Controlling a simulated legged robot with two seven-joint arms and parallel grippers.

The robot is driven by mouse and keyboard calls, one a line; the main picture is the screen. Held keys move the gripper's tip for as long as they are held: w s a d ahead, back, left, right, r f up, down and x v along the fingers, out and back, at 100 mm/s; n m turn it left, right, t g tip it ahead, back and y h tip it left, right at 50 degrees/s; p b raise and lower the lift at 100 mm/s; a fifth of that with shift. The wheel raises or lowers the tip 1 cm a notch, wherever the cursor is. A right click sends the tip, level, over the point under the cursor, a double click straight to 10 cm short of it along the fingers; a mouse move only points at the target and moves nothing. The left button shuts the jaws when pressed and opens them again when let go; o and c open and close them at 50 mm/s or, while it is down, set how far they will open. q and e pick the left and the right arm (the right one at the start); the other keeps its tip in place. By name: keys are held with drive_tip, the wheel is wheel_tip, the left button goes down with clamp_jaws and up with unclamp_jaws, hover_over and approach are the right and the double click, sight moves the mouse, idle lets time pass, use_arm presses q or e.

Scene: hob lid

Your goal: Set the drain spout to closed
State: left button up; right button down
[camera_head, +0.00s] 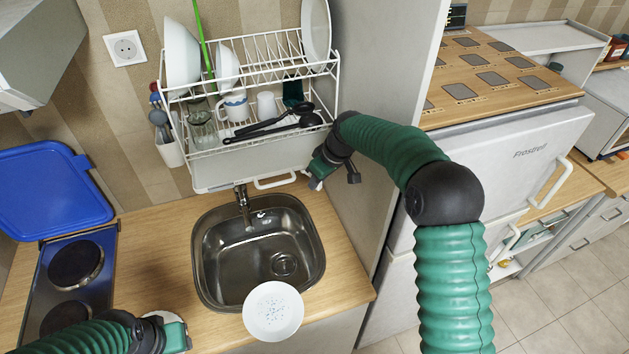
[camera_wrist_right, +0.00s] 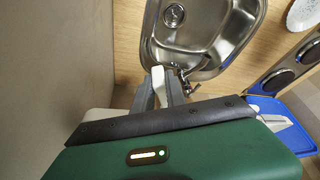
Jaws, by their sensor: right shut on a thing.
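My right gripper (camera_head: 315,181) is at the lower right corner of the white dish rack (camera_head: 262,142), beside the tall cabinet side. In the right wrist view its two grey fingers (camera_wrist_right: 167,90) are shut on a narrow white piece (camera_wrist_right: 158,80), which appears to be the drain spout. The fingers cover part of it, so I cannot tell its exact setting. In the head view I cannot make out the spout apart from the gripper. My left gripper (camera_head: 176,336) is low at the left front, over the counter; its fingers do not show clearly.
The steel sink (camera_head: 235,272) lies below the rack, with its tap (camera_head: 243,206) close under it. A white plate (camera_head: 273,311) overlaps the sink's front edge. A hob (camera_head: 75,275) with a raised blue lid (camera_head: 52,190) is at left. The cabinet side (camera_head: 385,110) bounds the right.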

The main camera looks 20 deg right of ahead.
drive_tip(key=shift+w+d+r+n+y+p, duration=0.1)
drive_tip(key=shift+w+d+n+y+p, duration=0.15)
drive_tip(key=shift+n, duration=0.35)
drive_tip(key=shift+w+d+r+n+y+p, duration=0.1)
drive_tip(key=shift+w+d+n+p, duration=0.15)
drive_tip(key=shift+n, duration=0.35)
drive_tip(key=c, duration=1.5)
unclamp_jaws()
drive_tip(key=shift+s, duration=0.1)
drive_tip(key=shift+o, duration=0.7)
drive_tip(key=shift+s+d, duration=0.1)
drive_tip(key=shift+s, duration=0.1)
